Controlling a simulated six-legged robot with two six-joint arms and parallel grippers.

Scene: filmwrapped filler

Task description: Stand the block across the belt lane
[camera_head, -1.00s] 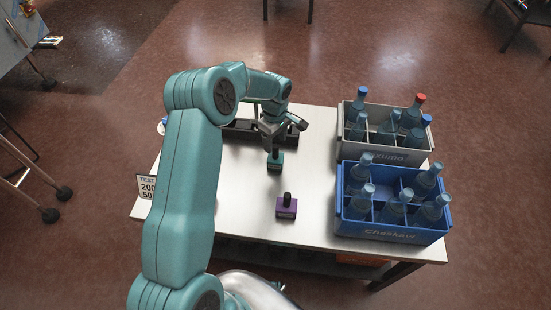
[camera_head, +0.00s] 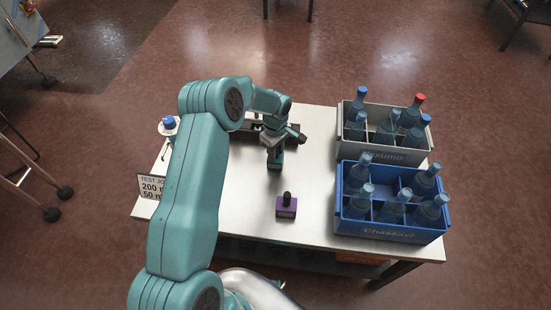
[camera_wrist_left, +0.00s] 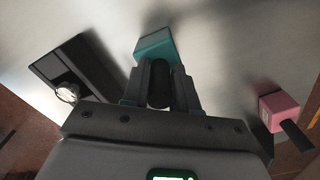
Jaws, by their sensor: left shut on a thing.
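My left gripper (camera_head: 274,152) points down over the middle of the table. In the left wrist view its fingers (camera_wrist_left: 160,85) are shut on the dark upright post of a teal block (camera_wrist_left: 156,44). The teal block shows just below the fingers in the head view (camera_head: 275,164); whether it touches the table I cannot tell. A long dark fixture (camera_head: 252,127), which may be the belt lane, lies behind the gripper and is partly hidden by my arm. It also shows in the left wrist view (camera_wrist_left: 88,67). My right gripper is not in view.
A purple block (camera_head: 286,209) with a black post stands nearer the front; a pink-looking block (camera_wrist_left: 279,108) shows in the wrist view. Grey (camera_head: 392,155) and blue (camera_head: 392,232) crates with bottles fill the right side. A sign (camera_head: 151,187) stands at the left edge.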

